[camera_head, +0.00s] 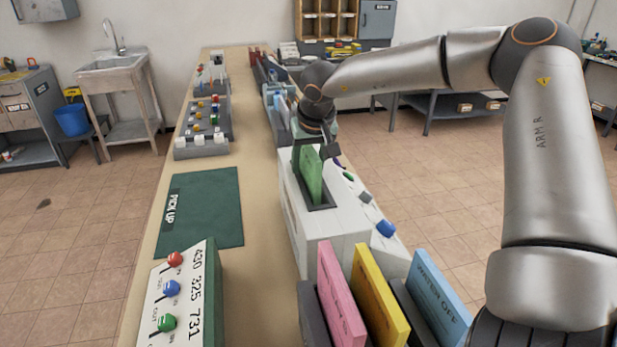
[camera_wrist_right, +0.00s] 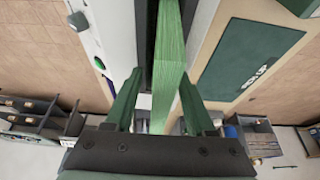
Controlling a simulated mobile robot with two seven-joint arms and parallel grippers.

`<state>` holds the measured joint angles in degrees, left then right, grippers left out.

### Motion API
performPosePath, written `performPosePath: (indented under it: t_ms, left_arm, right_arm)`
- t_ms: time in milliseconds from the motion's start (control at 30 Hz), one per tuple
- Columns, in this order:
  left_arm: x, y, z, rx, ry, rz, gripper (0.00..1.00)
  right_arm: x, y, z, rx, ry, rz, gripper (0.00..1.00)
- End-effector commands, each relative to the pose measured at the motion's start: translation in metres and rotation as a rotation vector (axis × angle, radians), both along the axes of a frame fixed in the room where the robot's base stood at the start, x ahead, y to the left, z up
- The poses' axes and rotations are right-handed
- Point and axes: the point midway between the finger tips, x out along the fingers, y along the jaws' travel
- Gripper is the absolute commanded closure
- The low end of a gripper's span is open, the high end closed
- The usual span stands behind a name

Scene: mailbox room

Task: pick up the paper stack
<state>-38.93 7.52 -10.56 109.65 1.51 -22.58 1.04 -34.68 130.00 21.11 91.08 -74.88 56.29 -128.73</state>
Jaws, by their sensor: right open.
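The paper stack (camera_head: 311,178) is a green upright slab standing in the dark slot on top of a white machine (camera_head: 328,243). In the right wrist view the green stack (camera_wrist_right: 170,55) runs up the middle of the picture. My right gripper (camera_head: 315,153) is at the far upper edge of the stack. In the right wrist view its two fingers (camera_wrist_right: 161,80) are apart, one on each side of the stack's near end. Whether either finger touches the stack I cannot tell. The lower part of the stack is hidden in the slot. My left gripper is not in view.
The machine has a blue knob (camera_head: 386,229) on its right side. Pink (camera_head: 340,295), yellow (camera_head: 380,292) and blue (camera_head: 440,297) slabs stand in front. A green mat marked PICK UP (camera_head: 212,210) lies clear on the left. A lever panel (camera_head: 190,290) stands nearer.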

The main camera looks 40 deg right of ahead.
Motion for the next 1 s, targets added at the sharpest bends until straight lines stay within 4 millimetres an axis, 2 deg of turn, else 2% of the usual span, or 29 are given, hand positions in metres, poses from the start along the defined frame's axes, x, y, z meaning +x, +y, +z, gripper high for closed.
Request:
performPosePath:
  t_ms: [700,1000]
  left_arm:
    - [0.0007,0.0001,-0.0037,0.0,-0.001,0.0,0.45]
    - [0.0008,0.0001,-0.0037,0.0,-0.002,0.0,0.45]
  right_arm:
    - [-0.0001,0.0,-0.0046,0.0,0.0,0.0,0.45]
    - [-0.0001,0.0,-0.0046,0.0,0.0,0.0,0.79]
